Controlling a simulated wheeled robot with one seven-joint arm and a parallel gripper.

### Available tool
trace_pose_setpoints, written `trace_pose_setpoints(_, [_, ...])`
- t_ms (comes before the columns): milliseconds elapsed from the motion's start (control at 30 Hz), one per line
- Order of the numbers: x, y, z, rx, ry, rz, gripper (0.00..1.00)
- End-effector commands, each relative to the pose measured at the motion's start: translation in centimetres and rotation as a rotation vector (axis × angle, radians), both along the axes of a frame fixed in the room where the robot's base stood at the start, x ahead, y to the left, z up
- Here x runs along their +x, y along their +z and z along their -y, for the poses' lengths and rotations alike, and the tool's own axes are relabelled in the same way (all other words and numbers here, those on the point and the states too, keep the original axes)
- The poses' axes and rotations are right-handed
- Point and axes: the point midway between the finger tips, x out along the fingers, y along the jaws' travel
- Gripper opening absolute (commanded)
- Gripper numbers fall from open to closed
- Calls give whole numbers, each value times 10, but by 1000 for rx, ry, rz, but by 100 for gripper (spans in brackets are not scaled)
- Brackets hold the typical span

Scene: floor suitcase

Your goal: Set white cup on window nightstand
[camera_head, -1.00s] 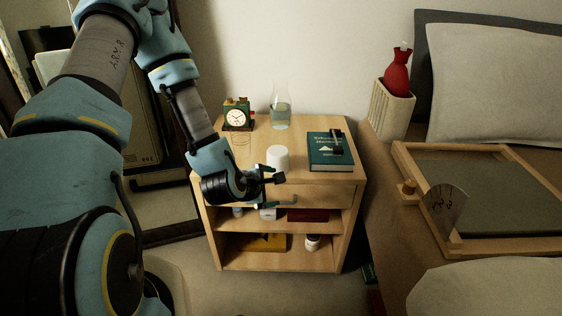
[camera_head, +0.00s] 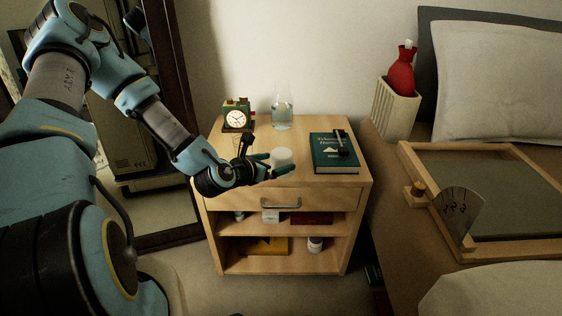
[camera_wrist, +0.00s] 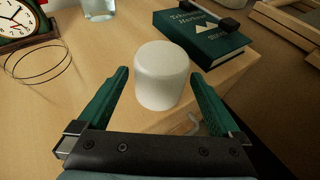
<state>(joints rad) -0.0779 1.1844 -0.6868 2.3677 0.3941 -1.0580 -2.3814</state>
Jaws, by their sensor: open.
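The white cup (camera_head: 281,158) stands on the wooden nightstand top (camera_head: 300,182), near its front edge. In the wrist view the cup (camera_wrist: 160,75) shows a closed, rounded white top, so it looks mouth down. My gripper (camera_head: 268,163) is open at the front edge of the nightstand, just left of and in front of the cup. In the wrist view its two green fingers (camera_wrist: 160,85) point toward the cup, one on each side, with gaps between fingers and cup. The cup's far side is hidden.
A clock (camera_head: 236,117), a glass flask with liquid (camera_head: 282,112) and a green book (camera_head: 333,153) with a dark object on it stand around the cup. A drawer handle (camera_head: 281,204) juts out in front.

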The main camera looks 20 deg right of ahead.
Motion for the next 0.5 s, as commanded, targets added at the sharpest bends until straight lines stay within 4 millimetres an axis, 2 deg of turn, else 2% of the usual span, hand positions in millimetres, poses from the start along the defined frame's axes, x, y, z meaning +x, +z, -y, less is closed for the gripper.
trace_pose_setpoints(167, [5,-4,10,0,0,1,100])
trace_pose_setpoints(500, [25,-18,47,2,-1,1,100])
